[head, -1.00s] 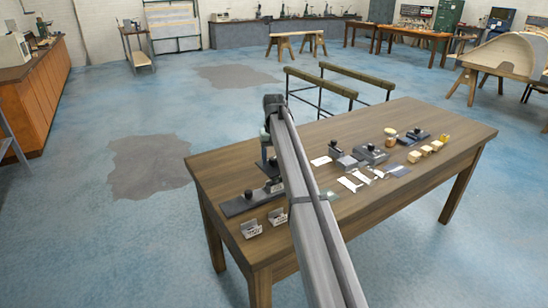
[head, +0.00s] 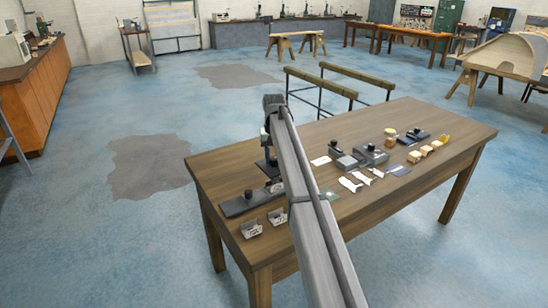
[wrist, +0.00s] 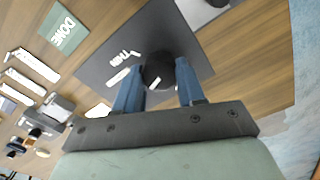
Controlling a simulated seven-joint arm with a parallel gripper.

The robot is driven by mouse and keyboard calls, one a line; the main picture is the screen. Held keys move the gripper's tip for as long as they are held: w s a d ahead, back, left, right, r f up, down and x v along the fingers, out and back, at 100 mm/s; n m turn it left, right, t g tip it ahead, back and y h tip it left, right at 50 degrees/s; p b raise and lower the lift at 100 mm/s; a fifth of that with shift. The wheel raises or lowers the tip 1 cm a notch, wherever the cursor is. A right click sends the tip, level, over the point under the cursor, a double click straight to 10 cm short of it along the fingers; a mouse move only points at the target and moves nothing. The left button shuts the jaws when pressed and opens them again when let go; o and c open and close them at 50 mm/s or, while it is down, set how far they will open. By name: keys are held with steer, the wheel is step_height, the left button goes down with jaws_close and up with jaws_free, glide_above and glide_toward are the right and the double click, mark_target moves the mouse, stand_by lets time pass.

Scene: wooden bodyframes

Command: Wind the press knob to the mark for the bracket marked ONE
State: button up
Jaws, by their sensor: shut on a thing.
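In the wrist view, my gripper (wrist: 160,88) has its two blue fingers on either side of a round dark knob (wrist: 158,72), closed on it. A short white line shows on the knob's top. The knob stands on a dark plate (wrist: 175,28). White lettering and a small white patch lie on the plate left of the knob; I cannot read them surely. In the head view, my arm hides much of the gripper and the gripped knob. Two small labelled metal brackets, a left one (head: 251,229) and a right one (head: 278,217), stand at the table's near left edge.
A green card reading DONE (wrist: 62,27) lies beside the plate. Dark blocks with knobs (head: 370,154), pale cards (head: 350,184) and wooden blocks (head: 426,151) fill the right half of the table (head: 450,165). The table's front strip is mostly clear.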

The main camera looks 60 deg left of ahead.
mark_target(274, 158)
steer(key=shift+m, duration=0.7)
steer(key=o, duration=1)
steer(key=shift+o, duration=0.2)
steer(key=shift+r, duration=0.1)
step_height(274, 158, up, 14)
steer(key=shift+f, duration=0.2)
